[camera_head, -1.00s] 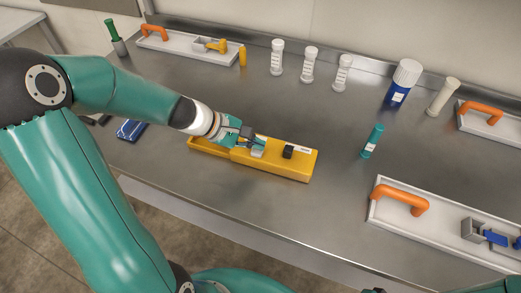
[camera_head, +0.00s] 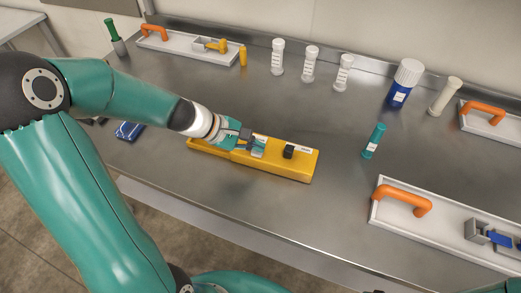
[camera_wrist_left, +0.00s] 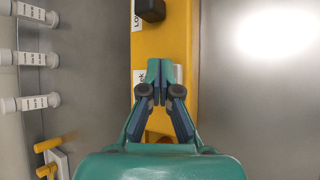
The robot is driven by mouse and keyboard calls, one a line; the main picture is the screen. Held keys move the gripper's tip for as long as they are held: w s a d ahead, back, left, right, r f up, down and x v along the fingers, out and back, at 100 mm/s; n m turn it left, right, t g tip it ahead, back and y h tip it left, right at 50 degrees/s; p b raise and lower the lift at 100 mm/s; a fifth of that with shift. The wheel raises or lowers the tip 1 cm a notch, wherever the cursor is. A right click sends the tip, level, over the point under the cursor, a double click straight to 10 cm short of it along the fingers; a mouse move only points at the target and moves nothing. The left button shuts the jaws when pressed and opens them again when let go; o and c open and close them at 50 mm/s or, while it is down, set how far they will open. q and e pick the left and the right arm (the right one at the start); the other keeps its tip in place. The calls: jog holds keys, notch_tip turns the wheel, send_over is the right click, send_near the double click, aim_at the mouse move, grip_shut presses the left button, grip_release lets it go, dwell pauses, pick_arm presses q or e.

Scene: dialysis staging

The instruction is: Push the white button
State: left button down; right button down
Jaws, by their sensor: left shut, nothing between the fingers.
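A yellow box (camera_head: 290,167) lies on the steel counter, with a black knob (camera_head: 289,151) on its top. My left gripper (camera_head: 259,146) is shut and empty, its tips down at the top of the box, left of the knob. In the left wrist view, the teal fingertips (camera_wrist_left: 160,70) are together over the yellow box (camera_wrist_left: 165,40). The white button (camera_wrist_left: 178,73) shows partly beside and behind them. A white label is on the other side, and the black knob (camera_wrist_left: 150,8) is ahead. Whether the tips touch the button cannot be told. My right gripper is out of view.
Three white-capped vials (camera_head: 311,63) stand behind the box. Trays with orange handles lie at back left (camera_head: 219,56) and front right (camera_head: 440,236).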

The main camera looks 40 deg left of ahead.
pick_arm(q)
jog(key=shift+f, duration=0.15)
jog(key=shift+r, duration=0.2)
jog(key=shift+r+p, duration=0.4)
jog(key=shift+r, duration=0.1)
notch_tip(320, 180, up, 6)
jog(key=p, duration=0.5)
dwell(0.4)
